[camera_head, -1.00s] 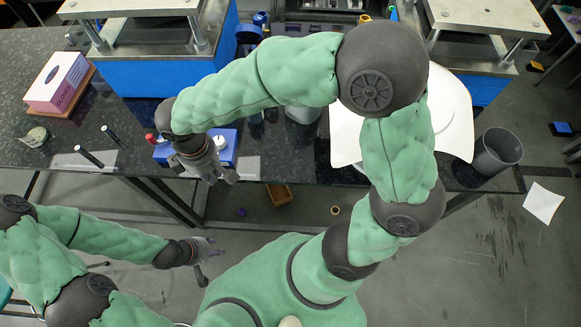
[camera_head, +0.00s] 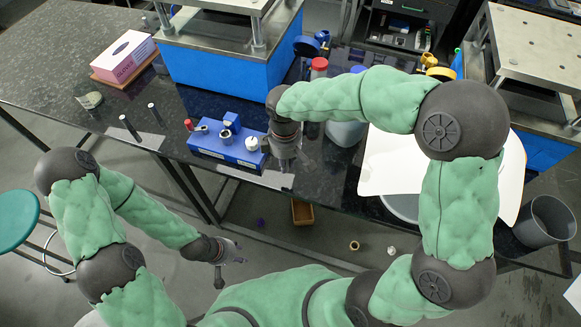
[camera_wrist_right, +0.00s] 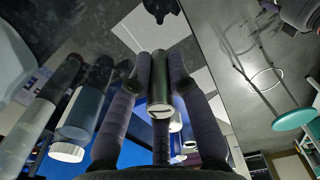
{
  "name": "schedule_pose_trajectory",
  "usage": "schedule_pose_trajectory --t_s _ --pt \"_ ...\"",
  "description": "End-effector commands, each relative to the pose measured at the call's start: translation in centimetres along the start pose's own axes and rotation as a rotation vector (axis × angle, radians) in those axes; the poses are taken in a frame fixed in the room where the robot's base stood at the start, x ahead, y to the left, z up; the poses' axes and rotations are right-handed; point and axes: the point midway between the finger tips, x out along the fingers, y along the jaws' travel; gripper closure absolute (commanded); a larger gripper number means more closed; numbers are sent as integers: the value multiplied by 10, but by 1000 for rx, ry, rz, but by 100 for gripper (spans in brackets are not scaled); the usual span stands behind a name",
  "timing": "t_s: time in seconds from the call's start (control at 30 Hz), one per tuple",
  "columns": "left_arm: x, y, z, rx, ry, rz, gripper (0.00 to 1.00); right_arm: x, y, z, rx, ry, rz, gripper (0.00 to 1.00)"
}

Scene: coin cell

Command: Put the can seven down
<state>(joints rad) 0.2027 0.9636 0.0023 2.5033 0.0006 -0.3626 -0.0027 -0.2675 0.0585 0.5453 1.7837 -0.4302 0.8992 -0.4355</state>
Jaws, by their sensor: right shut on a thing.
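My right gripper (camera_head: 287,165) is over the front part of the bench, just right of the blue block and above a pale grey sheet (camera_head: 268,180). Two similar dark cylinders, one nearer (camera_head: 130,128) and one farther (camera_head: 155,113), stand at another grey sheet (camera_head: 148,140) on the left. My left gripper (camera_head: 228,266) is open and empty, in front of the bench.
The blue block (camera_head: 226,150) holds small fittings close to my right gripper. A red-capped bottle (camera_head: 319,68) and a pale container (camera_head: 345,133) stand behind and right of it. A white sheet (camera_head: 388,165) lies farther right. A grey bin (camera_head: 546,222) stands at the right.

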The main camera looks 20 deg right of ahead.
Motion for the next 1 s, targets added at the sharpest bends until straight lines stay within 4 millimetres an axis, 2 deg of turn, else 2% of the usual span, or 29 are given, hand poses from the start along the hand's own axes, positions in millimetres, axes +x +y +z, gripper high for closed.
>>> schedule_pose_trajectory --t_s 0.03,0.2,0.43,0.63,1.0 --pt "4 -1 0 0 0 0 60 10 6 1 2 -2 -1 100" --pt "7 -2 0 0 0 0 60 23 19 3 1 0 0 100" --pt "10 -3 0 0 0 0 60 35 28 5 0 0 0 100" --pt "17 -6 0 0 0 0 60 62 29 5 0 0 1 100" --pt "17 -6 0 0 0 0 60 67 29 5 0 1 1 100"
